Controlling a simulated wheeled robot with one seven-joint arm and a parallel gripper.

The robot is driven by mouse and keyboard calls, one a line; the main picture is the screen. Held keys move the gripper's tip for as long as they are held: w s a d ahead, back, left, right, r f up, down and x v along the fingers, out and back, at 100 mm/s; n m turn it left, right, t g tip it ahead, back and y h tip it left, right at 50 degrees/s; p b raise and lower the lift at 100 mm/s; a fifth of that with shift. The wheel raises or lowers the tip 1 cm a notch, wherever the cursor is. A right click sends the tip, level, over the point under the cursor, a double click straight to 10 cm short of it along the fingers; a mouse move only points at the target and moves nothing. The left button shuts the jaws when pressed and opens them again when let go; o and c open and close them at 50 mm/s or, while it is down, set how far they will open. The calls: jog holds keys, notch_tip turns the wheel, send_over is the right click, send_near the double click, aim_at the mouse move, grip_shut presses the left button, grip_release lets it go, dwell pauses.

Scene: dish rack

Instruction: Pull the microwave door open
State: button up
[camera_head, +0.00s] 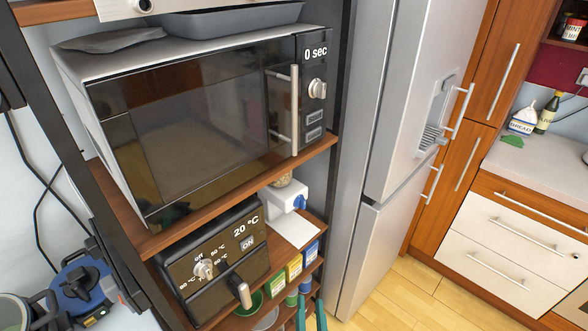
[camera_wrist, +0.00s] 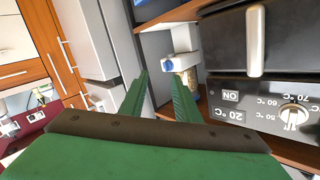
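The microwave (camera_head: 95,68) stands on a wooden shelf in the head view, with a dark glass door (camera_head: 185,130) that looks closed. Its upright silver handle (camera_head: 294,110) is at the door's right side, beside a panel with a knob and "0 sec". My gripper shows at the bottom of the head view (camera_head: 310,304), below and a little right of the handle, apart from the microwave. In the wrist view, its two green fingers (camera_wrist: 160,78) are spread with nothing held between them. I cannot make out the microwave door in the wrist view.
An air-fryer-like appliance (camera_head: 215,262) with a handle stands on the shelf below; it also shows in the wrist view (camera_wrist: 229,60). A white and blue device (camera_head: 287,197) and small boxes (camera_head: 294,268) are beside it. A grey fridge (camera_head: 375,150) stands right of the shelf.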

jog(key=w+d+r+t+y, duration=0.1)
jog(key=w+d+r+y, duration=0.1)
jog(key=w+r, duration=0.85)
jog(key=n+g+y, duration=0.2)
jog(key=n+y, duration=0.6)
jog(key=n, duration=0.3)
send_near(296, 102)
jog(key=x, duration=1)
jog(key=shift+w+a, duration=0.2)
jog(key=shift+w, duration=0.15)
grip_shut()
